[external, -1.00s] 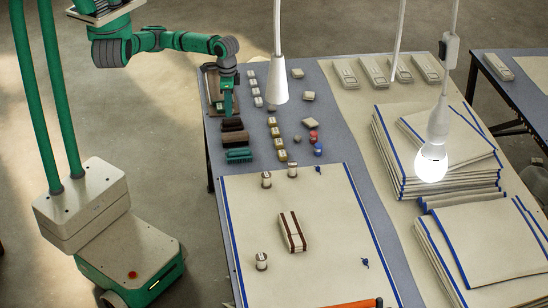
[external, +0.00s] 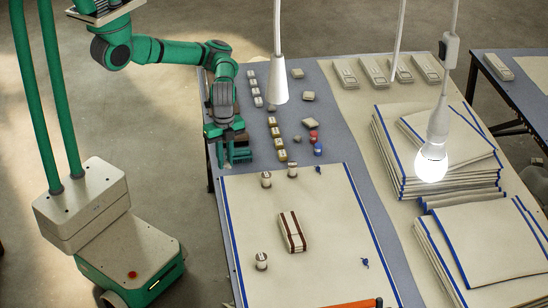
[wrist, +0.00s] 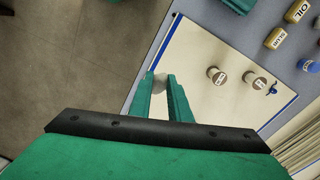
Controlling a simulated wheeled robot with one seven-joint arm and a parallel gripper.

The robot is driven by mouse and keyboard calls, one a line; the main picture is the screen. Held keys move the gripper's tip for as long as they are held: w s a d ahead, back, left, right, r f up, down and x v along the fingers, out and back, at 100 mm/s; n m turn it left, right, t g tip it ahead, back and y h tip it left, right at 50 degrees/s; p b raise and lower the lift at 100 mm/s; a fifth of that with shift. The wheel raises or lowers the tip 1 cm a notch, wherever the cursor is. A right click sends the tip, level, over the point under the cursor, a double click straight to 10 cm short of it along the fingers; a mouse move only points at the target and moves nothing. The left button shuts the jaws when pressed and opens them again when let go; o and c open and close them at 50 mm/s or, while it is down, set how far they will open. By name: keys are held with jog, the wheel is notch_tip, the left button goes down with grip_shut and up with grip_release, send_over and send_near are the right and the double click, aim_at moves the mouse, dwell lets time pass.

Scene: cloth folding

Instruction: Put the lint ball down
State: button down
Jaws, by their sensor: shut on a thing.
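The lint ball (wrist: 160,84) is a small greyish-white ball between my fingertips in the wrist view. My gripper (wrist: 160,80) is shut on it. In the external view my gripper (external: 223,160) hangs at the table's left edge, beside the teal brush and by the far left corner of the blue-edged cream cloth (external: 327,215). The ball cannot be made out there. In the wrist view the fingertips overlap the cloth's blue left edge; their height above it cannot be told.
Round weights (external: 266,180) stand on the cloth, with a brown-striped block (external: 293,232) in its middle. The teal brush (wrist: 238,4), small labelled containers (external: 280,143) and a blue pot (external: 318,149) are beyond it. Lamps (external: 432,163) hang above. Folded cloths (external: 490,235) lie right.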

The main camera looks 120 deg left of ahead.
jog(key=w+d+m, duration=0.1)
jog(key=d+m, duration=0.3)
jog(key=d, duration=0.6)
send_over(245, 231)
jog(key=f, duration=0.8)
jog(key=shift+s+d+f, duration=0.1)
jog(key=shift+s+f, duration=0.2)
jog(key=shift+f, duration=0.1)
jog(key=shift+w+f, duration=0.45)
jog(key=shift+f, duration=1.6)
jog(key=c, duration=1.6)
grip_release()
jog(key=shift+f, duration=0.1)
jog(key=shift+c, duration=0.2)
